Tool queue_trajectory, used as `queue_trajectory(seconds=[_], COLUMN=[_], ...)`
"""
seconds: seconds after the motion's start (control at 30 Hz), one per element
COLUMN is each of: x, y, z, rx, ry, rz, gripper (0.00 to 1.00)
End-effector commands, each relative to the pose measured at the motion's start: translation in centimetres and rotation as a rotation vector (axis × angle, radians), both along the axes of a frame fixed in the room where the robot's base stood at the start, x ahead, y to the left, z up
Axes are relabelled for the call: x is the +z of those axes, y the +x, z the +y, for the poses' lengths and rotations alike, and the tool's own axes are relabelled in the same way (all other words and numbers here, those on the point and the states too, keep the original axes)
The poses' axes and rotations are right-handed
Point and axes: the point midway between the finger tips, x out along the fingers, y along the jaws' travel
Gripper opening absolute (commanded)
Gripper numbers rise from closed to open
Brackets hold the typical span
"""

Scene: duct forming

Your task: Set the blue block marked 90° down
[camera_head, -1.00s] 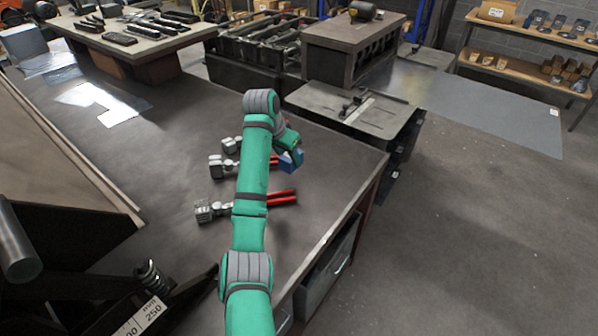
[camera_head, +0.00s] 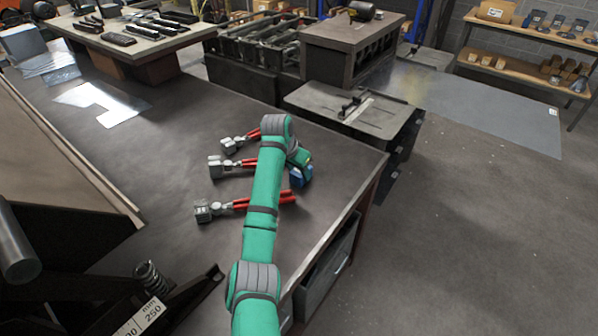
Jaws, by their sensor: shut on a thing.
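The blue block (camera_head: 301,176) is at the end of my green arm, over the right part of the dark workbench (camera_head: 180,125). Its 90° mark cannot be read at this size. My gripper (camera_head: 301,168) is mostly hidden behind the arm's last links and is shut on the block. The block is low, close to the bench top. I cannot tell whether it touches the surface.
Several red-handled clamping tools (camera_head: 215,168) lie left of the block, partly behind my arm. Flat sheet pieces (camera_head: 105,101) lie at the bench's far left. The bench's right edge (camera_head: 350,205) is near, with a drawer below. Bare bench lies beyond the block.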

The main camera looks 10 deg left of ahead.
Motion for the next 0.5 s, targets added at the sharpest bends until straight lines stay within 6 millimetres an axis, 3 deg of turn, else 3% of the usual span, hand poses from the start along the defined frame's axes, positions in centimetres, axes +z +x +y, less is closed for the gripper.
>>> queue_trajectory(seconds=[0.13, 0.17, 0.23, 0.5], x=[-0.19, -0.24, -0.23, -0.17], y=[0.03, 0.0, 0.0, 0.0], z=[0.0, 0.01, 0.01, 0.01], rx=[0.0, 0.0, 0.0, 0.0], ry=[0.0, 0.0, 0.0, 0.0], rz=[-0.001, 0.0, 0.0, 0.0], gripper=[0.07, 0.43, 0.57, 0.57])
